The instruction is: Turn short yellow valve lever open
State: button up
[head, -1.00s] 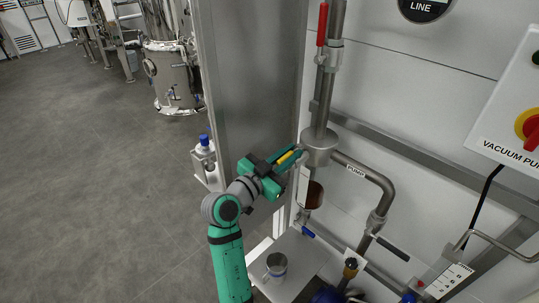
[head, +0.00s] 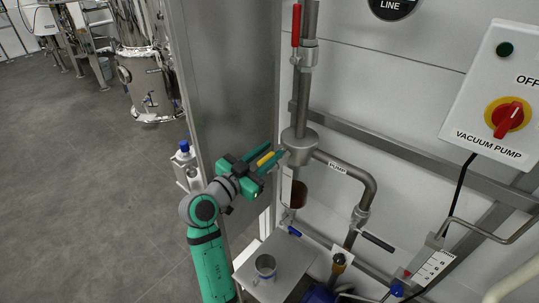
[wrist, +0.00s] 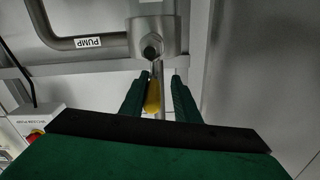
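The short yellow valve lever (head: 265,158) sticks out from the steel valve body (head: 299,146) on the vertical pipe. In the wrist view the yellow lever (wrist: 152,97) lies between my two green fingers, closer to the left one. My gripper (head: 268,157) is open around the lever; in the wrist view its fingers (wrist: 159,88) stand apart, with a clear gap on the right side. The valve body's hex fitting (wrist: 151,47) is straight ahead of the fingertips. Exact contact between finger and lever cannot be told.
A red-handled valve (head: 296,25) is above on the same pipe. A pipe labelled PUMP (head: 345,170) runs right. The vacuum pump switch box (head: 496,95) is on the wall. A steel panel (head: 222,95) stands left of the pipe. A metal cup (head: 265,267) sits on a shelf below.

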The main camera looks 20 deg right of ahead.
jog(key=shift+s+d+f+g, duration=0.15)
jog(key=shift+d, duration=0.25)
jog(key=shift+s+d+f+g, duration=0.1)
jog(key=shift+s+d+g, duration=0.05)
jog(key=shift+d, duration=0.2)
jog(key=shift+s+a, duration=0.2)
jog(key=shift+a, duration=0.15)
jog(key=v, duration=1.1)
jog(key=shift+w+a, duration=0.2)
jog(key=shift+w, duration=0.15)
